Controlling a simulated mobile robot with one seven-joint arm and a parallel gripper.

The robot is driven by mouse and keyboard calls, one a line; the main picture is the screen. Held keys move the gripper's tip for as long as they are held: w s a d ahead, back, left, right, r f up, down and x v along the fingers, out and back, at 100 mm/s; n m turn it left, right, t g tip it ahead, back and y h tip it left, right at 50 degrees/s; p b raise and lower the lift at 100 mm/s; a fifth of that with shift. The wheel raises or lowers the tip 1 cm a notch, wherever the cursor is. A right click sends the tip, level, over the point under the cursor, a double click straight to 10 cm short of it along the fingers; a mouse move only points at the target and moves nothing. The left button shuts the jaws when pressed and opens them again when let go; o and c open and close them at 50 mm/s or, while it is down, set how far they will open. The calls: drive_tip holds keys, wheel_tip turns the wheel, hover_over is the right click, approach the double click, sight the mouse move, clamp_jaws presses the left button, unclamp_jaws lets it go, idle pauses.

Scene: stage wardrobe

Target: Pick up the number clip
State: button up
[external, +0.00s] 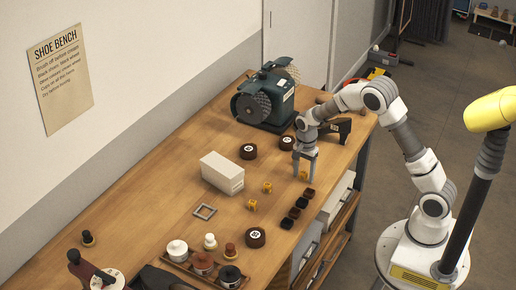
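My gripper (304,174) points straight down over the wooden bench, near its front edge. Its two fingers stand apart. A small yellow number clip (304,175) shows between the fingertips; I see no clear contact, and the fingers partly frame it. Two similar yellow clips lie on the bench to the left, one (267,187) beside the white box and one (252,205) nearer the camera. Any markings on the clips are too small to read.
A white box (222,173) and round brown tins (248,151) stand left of my gripper. Several small dark blocks (302,202) line the front edge. A green polishing machine (266,98) stands behind. A tray of jars (203,264) is at the near end.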

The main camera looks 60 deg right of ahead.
clamp_jaws()
drive_tip(key=shift+r, duration=0.15)
